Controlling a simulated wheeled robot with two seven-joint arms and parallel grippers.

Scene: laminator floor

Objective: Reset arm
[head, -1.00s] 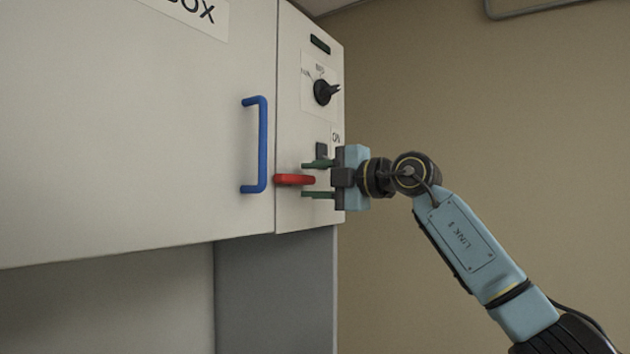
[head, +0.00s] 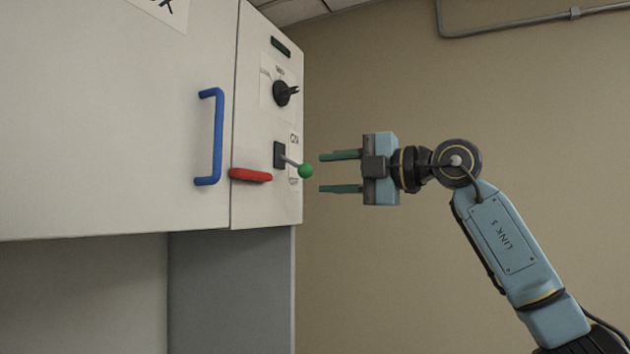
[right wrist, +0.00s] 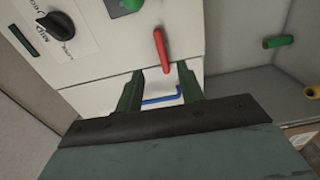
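My right gripper (head: 340,172) is open and empty in the head view, to the right of the cabinet (head: 120,110) and apart from it. Its green fingers point left. A lever with a green knob (head: 305,171) sticks out of the cabinet's side panel, just left of the fingertips. In the right wrist view the open fingers (right wrist: 158,85) show with a red handle (right wrist: 161,50) beyond them. The red handle also shows in the head view (head: 250,175), left of the lever. My left gripper is not in view.
A black rotary knob (head: 284,92) sits above the lever, with a dark slot (head: 280,47) higher up. A blue door handle (head: 216,137) is on the cabinet front. A green handle (right wrist: 278,41) shows in the right wrist view.

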